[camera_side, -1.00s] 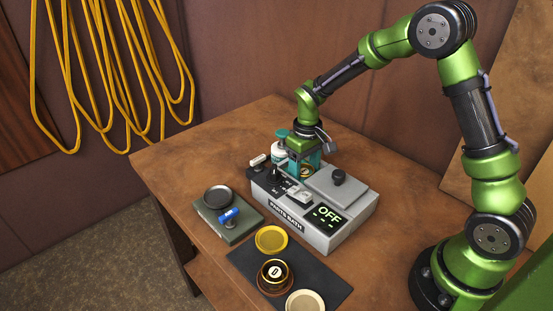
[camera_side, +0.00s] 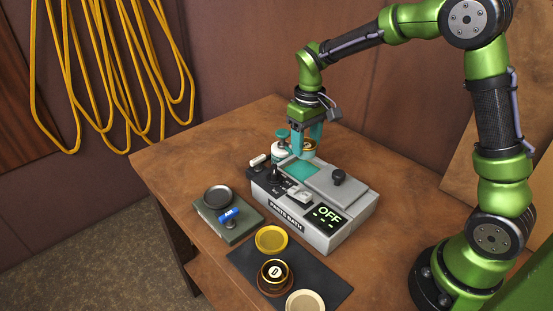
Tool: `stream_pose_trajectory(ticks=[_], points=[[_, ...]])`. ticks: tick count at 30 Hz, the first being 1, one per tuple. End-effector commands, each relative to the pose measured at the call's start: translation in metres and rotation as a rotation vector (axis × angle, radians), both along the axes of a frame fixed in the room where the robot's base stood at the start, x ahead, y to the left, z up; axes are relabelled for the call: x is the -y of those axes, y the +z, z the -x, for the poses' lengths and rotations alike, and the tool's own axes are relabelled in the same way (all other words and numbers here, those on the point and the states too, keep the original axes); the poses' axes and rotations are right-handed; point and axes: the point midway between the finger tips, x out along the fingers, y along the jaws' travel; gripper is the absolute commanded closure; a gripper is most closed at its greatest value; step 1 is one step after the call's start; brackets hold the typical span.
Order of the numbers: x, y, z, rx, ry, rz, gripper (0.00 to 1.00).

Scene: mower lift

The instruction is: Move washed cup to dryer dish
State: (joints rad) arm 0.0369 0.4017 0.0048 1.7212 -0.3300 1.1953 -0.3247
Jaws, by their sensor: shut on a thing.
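My gripper (camera_side: 307,147) has teal fingers and is shut on a small brown-gold cup (camera_side: 309,144), mostly hidden between the fingers. It holds the cup up above the back of the grey parts bath (camera_side: 322,234). The bath's teal opening (camera_side: 299,171) shows below the fingers, beside its grey lid. A round dark dish (camera_side: 217,196) sits on a low grey-green box (camera_side: 240,232) to the left of the bath, and looks empty. I take this dish to be the dryer dish; no label shows that.
A blue-handled lever (camera_side: 230,214) stands on the box beside the dish. A black mat (camera_side: 325,273) in front holds a yellow dish (camera_side: 271,239), a dark cup marked D (camera_side: 274,274) and a cream dish (camera_side: 305,301). A teal-capped bottle (camera_side: 281,148) stands behind the bath.

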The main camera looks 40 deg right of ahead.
Motion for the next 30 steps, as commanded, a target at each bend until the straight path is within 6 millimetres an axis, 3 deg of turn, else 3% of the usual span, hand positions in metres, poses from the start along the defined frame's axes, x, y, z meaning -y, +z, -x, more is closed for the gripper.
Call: stream_pose_trajectory(ticks=[11, 14, 20, 30], points=[[0.0, 0.067, -0.001, 0.005, 0.0, 0.001, 0.77], [-0.014, 0.068, -0.012, -0.003, 0.034, 0.0, 0.77], [-0.052, 0.071, -0.041, -0.002, 0.117, 0.002, 0.77], [-0.155, 0.07, -0.083, -0.003, 0.303, 0.003, 0.77]])
